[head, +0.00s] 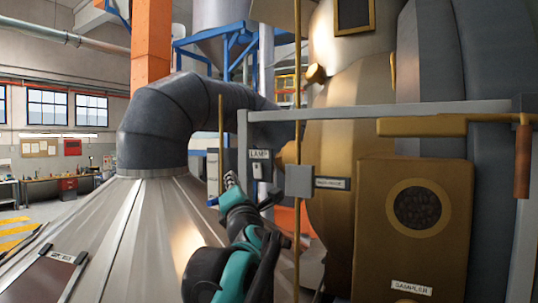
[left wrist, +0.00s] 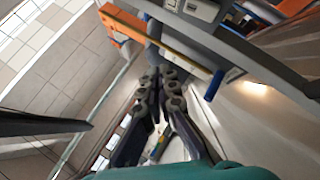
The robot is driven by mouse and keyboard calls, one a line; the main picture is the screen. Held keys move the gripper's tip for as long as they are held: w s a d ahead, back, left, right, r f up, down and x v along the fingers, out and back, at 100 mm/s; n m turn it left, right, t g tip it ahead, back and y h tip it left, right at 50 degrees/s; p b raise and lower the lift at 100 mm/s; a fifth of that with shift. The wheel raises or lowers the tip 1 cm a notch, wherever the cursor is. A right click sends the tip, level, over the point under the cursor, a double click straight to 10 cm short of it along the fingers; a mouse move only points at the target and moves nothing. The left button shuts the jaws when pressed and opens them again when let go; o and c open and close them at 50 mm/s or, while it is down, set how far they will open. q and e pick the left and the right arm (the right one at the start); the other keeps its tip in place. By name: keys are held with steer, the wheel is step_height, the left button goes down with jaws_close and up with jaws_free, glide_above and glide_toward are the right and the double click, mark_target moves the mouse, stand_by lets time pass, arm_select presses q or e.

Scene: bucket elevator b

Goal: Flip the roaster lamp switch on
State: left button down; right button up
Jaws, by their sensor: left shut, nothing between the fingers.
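The lamp switch (head: 262,171) is a small light plate with a dark toggle, under a label reading LAMP, on the grey frame post in the head view. Whether it is up or down is too small to tell. My left gripper (head: 231,180) is just left of the switch and slightly lower in the picture, apart from it as far as I can see. Its fingers are shut and empty; they also show in the left wrist view (left wrist: 160,78). A light plate (left wrist: 200,8) at the top of that view looks like the switch, partly cut off. My right gripper is not in view.
A grey frame (head: 350,113) surrounds the brass roaster body. A brass sampler panel (head: 415,230) stands on the right, and a thin brass rod (head: 297,80) runs upright beside the switch. A large dark duct (head: 190,110) and a metal cone (head: 125,235) lie left.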

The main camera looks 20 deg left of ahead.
mark_target(258, 170)
arm_select(q)
steer(key=shift+a+r, duration=0.1)
steer(key=shift+a, duration=0.1)
steer(key=shift+w+d+r+p, duration=0.15)
steer(key=shift+w+r+p, duration=0.2)
steer(key=shift+w, duration=1.1)
steer(key=shift+w+d+r+p, duration=0.1)
steer(key=shift+w+p, duration=0.35)
steer(key=shift+w, duration=0.95)
steer(key=shift+w+d+r+p, duration=0.15)
steer(key=shift+w+r+p, duration=0.2)
steer(key=shift+w, duration=1.1)
steer(key=shift+f, duration=0.15)
steer(key=shift+w+p, duration=0.3)
steer(key=shift+p, duration=0.05)
steer(key=shift+w, duration=0.15)
